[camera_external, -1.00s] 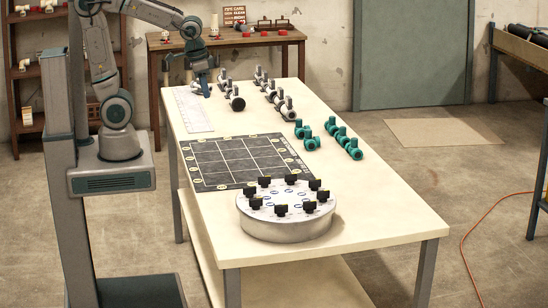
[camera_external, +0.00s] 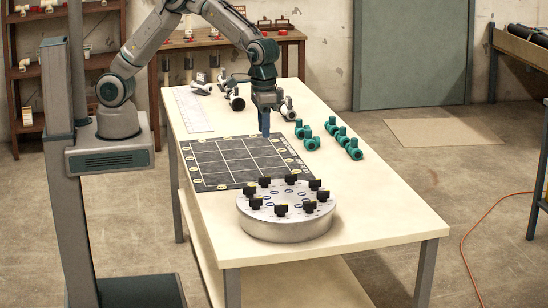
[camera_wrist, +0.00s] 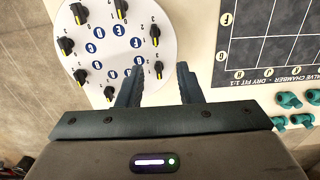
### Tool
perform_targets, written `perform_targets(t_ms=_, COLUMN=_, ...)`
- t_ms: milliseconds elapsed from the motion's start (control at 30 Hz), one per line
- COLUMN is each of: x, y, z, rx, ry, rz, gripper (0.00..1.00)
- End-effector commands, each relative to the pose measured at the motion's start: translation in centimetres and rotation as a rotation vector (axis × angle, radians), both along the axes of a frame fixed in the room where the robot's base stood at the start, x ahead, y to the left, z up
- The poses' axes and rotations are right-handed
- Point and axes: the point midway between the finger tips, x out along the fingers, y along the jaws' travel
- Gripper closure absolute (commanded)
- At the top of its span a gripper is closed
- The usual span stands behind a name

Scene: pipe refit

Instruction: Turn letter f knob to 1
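The round pale valve dial (camera_external: 287,228) sits on the near end of the table, with several black knobs around its rim. In the wrist view the dial (camera_wrist: 82,62) fills the upper left. A small blue F label (camera_wrist: 136,42) appears on its face, and the knob beside it (camera_wrist: 155,35), with a yellow mark, looks like the letter f knob. Its exact setting is too small to read surely. My gripper (camera_external: 265,132) is above the table beyond the dial, apart from it. In the wrist view my gripper (camera_wrist: 159,68) has its two fingers spread, with nothing held.
A dark gridded mat (camera_external: 205,181) lies on the table between the dial and my gripper. Teal fittings (camera_external: 311,142) stand to the right. Grey and black fittings (camera_external: 287,109) and a white sheet (camera_external: 191,110) lie at the far end. The table's front right corner is bare.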

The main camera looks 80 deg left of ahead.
Motion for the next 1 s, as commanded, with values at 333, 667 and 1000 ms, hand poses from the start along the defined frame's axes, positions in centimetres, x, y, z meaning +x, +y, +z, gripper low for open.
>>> perform_targets(t_ms=333, x=-0.2, y=-1.0, z=-2.9, rx=-0.001, ry=0.014, rz=0.008, gripper=0.67)
perform_targets(t_ms=667, x=-0.2, y=-0.9, z=-9.8, rx=-0.001, ry=0.013, rz=0.008, gripper=0.67)
perform_targets(t_ms=1000, x=-0.1, y=-1.0, z=-13.7, rx=-0.004, ry=0.009, rz=0.007, gripper=0.67)
